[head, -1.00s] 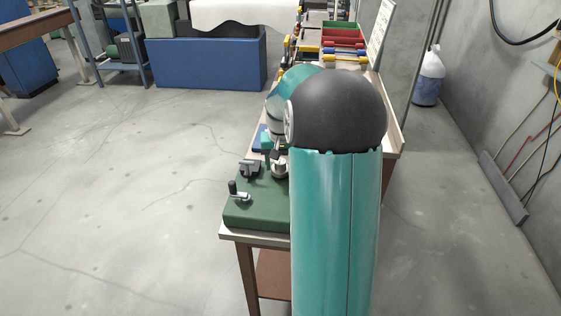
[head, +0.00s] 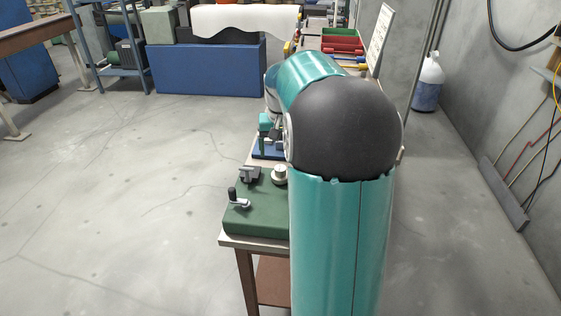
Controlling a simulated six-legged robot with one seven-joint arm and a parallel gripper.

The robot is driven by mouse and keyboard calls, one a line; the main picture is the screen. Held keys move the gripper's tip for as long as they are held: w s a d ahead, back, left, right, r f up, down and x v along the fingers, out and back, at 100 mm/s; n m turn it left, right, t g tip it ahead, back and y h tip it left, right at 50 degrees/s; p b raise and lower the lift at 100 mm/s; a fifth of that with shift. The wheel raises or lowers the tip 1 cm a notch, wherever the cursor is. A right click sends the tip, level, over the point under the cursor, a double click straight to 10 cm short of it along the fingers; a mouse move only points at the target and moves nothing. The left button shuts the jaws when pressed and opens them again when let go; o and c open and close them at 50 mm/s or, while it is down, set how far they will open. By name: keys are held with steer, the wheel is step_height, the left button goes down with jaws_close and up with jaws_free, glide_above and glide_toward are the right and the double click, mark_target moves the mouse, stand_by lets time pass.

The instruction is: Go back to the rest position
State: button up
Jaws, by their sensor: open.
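My gripper (head: 271,145) shows in part at the left of my teal arm, over the far side of the workbench (head: 262,243). It is small in the picture, and it is open. My arm's black joint and teal links cover much of the bench. The gripper looks apart from the green machine (head: 258,212), which stands at the near end of the bench with a crank, a clamp-like metal part and a round metal post (head: 280,174) on top. I see nothing held between the fingers, though they are partly hidden. No copper spool can be made out clearly.
A blue flat piece (head: 268,151) lies on the bench below the gripper. Red trays (head: 340,44) and a white sheet (head: 379,40) are at the far end. A white jug (head: 428,82) stands by the right wall. The floor at left (head: 110,200) is clear.

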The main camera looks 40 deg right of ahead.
steer(key=r, duration=0.5)
steer(key=shift+s+a+r, duration=0.1)
steer(key=shift+s+a, duration=0.1)
steer(key=shift+s, duration=0.05)
